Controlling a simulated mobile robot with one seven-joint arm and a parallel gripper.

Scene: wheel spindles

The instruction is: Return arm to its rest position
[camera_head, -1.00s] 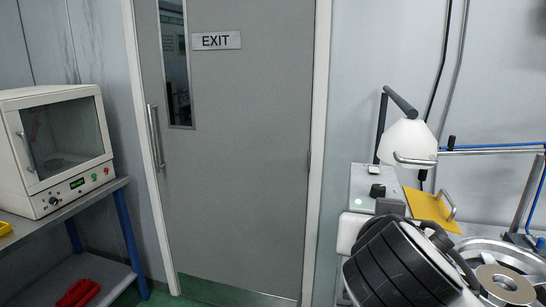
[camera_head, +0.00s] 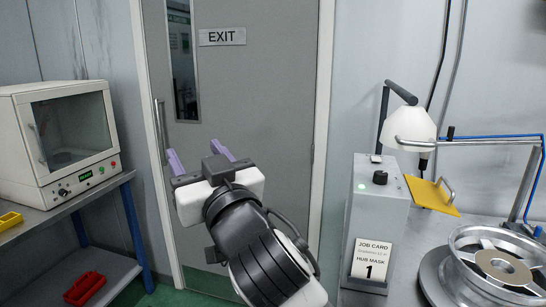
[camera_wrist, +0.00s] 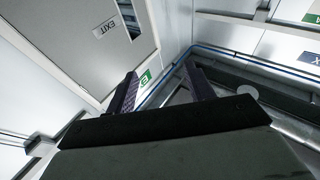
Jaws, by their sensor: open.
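My gripper (camera_head: 201,160) is raised in front of the grey exit door (camera_head: 265,120), left of the workbench. Its two purple fingers are apart, and nothing is between them. In the wrist view my gripper (camera_wrist: 163,85) also shows spread fingers, with the door and wall beyond and no object held. My dark and white arm reaches up from the bottom middle of the head view and hides the lower part of the door.
A wheel rim (camera_head: 490,245) with a hub mask lies on the right bench. At left are an oven (camera_head: 62,135) and red tray (camera_head: 85,288).

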